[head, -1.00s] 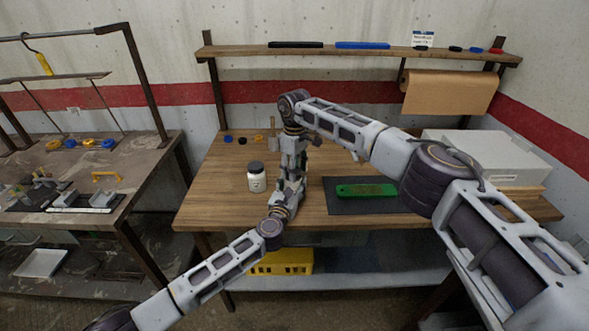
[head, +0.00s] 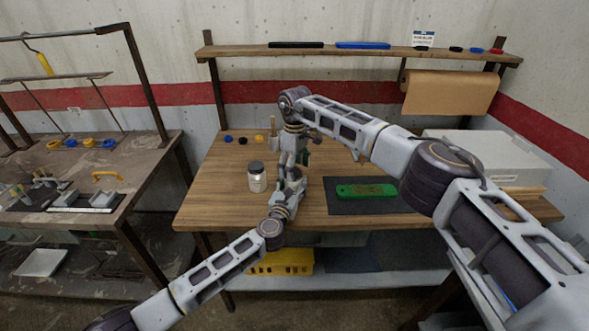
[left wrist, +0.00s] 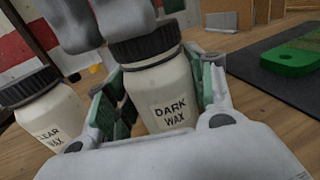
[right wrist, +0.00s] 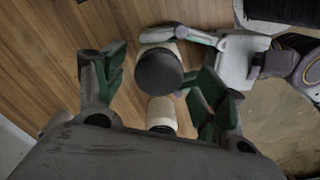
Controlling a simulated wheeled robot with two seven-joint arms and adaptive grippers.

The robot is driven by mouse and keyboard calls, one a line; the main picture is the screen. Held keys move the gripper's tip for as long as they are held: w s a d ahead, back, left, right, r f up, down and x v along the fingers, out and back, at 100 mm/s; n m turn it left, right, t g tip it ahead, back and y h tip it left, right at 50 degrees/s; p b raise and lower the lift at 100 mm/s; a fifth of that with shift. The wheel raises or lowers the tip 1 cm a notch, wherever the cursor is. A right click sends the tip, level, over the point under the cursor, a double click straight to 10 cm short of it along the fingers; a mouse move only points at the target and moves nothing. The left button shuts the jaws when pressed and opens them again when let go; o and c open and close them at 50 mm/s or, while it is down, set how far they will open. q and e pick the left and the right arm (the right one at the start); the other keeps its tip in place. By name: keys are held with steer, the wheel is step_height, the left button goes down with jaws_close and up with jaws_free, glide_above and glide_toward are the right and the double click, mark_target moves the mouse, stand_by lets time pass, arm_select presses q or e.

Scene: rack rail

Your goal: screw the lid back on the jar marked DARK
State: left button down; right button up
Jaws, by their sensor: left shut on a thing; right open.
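In the left wrist view the jar marked DARK WAX (left wrist: 168,100) stands upright with a black ribbed lid (left wrist: 143,48) on its mouth. I cannot tell how tightly the lid is on. My left gripper (left wrist: 160,82) is shut around the jar's body. My right gripper (right wrist: 160,66) is open, its fingers spread to either side of the dark lid (right wrist: 158,70) seen from above; in the left wrist view its fingertips are just above the lid. The head view largely hides this jar behind my arms.
The CLEAR WAX jar (left wrist: 48,110), with a black lid, stands close beside the held jar; it also shows in the head view (head: 257,180). A green piece (head: 366,190) lies on a dark mat (head: 338,207) to the right. Small coloured lids lie at the bench's back left.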

steer(key=shift+r, duration=1.85)
steer(key=shift+r, duration=0.1)
steer(key=shift+c, duration=0.5)
